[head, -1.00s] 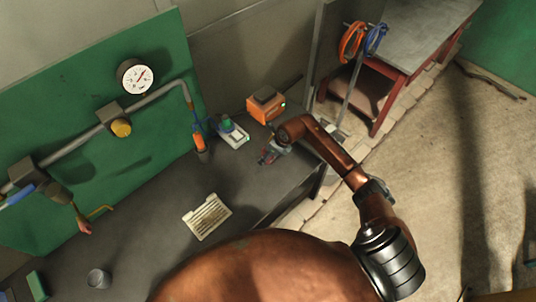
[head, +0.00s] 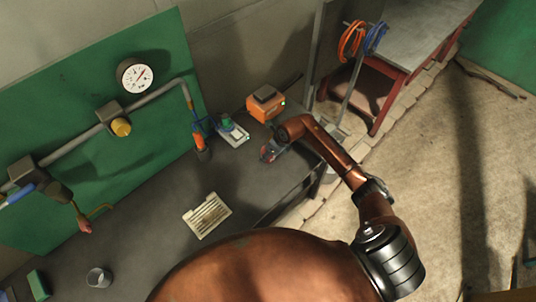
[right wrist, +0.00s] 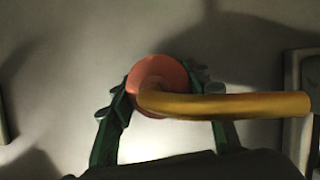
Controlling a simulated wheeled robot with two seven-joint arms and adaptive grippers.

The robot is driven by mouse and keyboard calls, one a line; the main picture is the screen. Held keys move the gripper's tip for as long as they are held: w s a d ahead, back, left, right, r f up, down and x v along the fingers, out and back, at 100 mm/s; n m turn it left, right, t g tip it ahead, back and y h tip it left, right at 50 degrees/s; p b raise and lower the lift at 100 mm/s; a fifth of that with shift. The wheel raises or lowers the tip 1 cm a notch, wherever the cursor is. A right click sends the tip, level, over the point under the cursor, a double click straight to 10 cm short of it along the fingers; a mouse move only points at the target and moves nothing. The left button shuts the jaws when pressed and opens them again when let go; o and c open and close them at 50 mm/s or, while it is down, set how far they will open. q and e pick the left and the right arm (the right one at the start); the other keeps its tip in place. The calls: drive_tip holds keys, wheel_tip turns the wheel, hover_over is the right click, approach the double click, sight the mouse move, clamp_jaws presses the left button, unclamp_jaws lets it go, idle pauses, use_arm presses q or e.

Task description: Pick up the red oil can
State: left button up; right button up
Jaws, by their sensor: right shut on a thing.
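The red oil can (right wrist: 158,68) shows in the right wrist view as a round red body seen from above, with a brass-yellow spout (right wrist: 235,106) reaching out to the right. The green fingers of my right gripper (right wrist: 160,98) are shut on the body, one on each side. In the head view my right gripper (head: 271,151) is over the far right part of the dark bench (head: 160,190), and the can is small and mostly hidden there. I cannot tell whether the can touches the bench. My left gripper is not in view.
An orange box (head: 265,107) and a white-and-green device (head: 233,131) stand close behind my right gripper. A pale slatted tray (head: 207,216) and a metal cup (head: 98,278) are on the bench farther left. A green panel (head: 90,160) with pipe and gauge rises behind.

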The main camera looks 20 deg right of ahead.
drive_tip(key=shift+c, duration=0.4)
drive_tip(key=shift+r, duration=0.1)
drive_tip(key=shift+w+r, duration=0.15)
drive_tip(key=shift+r, duration=0.4)
drive_tip(key=s+a+r+b, duration=0.2)
drive_tip(key=s+r, duration=0.9)
drive_tip(key=s, duration=0.3)
drive_tip(key=shift+a+r+b, duration=0.3)
drive_tip(key=shift+r+b, duration=0.05)
drive_tip(key=shift+b, duration=0.05)
drive_tip(key=shift+a, duration=0.1)
